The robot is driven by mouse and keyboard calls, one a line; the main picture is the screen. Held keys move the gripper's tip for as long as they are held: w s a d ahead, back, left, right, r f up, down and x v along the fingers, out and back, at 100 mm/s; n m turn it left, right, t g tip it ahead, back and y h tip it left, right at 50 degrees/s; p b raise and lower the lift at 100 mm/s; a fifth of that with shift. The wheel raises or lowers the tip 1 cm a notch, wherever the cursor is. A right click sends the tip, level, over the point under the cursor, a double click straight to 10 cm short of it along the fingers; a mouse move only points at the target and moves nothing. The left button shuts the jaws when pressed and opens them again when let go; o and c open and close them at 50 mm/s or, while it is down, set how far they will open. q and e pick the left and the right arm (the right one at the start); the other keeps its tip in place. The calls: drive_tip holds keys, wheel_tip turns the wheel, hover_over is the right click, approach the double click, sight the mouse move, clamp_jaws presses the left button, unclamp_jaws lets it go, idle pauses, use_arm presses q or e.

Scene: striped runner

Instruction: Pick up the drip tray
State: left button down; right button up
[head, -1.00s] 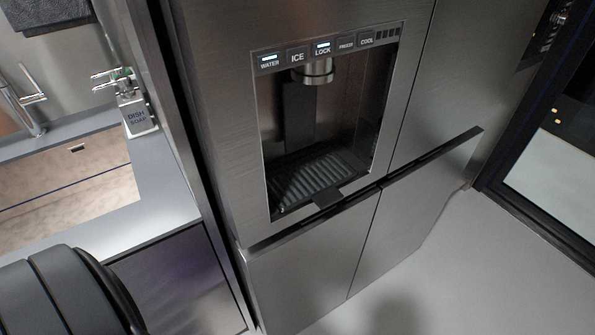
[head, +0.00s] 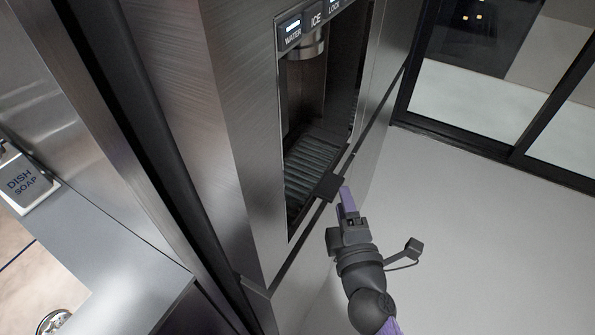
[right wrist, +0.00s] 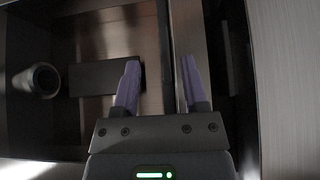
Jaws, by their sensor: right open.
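The drip tray (head: 312,160) is a dark ribbed tray in the floor of the fridge's dispenser recess, with a flat dark tab (head: 324,187) sticking out at the front. My right gripper (head: 346,192) is beside the tab, its purple fingers pointing toward the recess. In the right wrist view the gripper (right wrist: 159,80) is open, with a thin dark upright edge between its fingers. I cannot tell whether that edge is the tray's. The fingers do not visibly grip anything. My left gripper is not in view.
The dispenser nozzle (head: 306,45) hangs above the tray; it also shows in the right wrist view (right wrist: 38,80). A dish soap bottle (head: 25,182) stands on the counter (head: 110,250) at left. Open floor (head: 480,230) lies to the right, before dark-framed glass doors (head: 500,155).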

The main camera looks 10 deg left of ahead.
sight(337, 187)
drive_tip(key=x, duration=0.4)
drive_tip(key=shift+w+a+f, duration=0.2)
drive_tip(key=shift+a+f, duration=0.05)
drive_tip(key=shift+a, duration=0.05)
clamp_jaws()
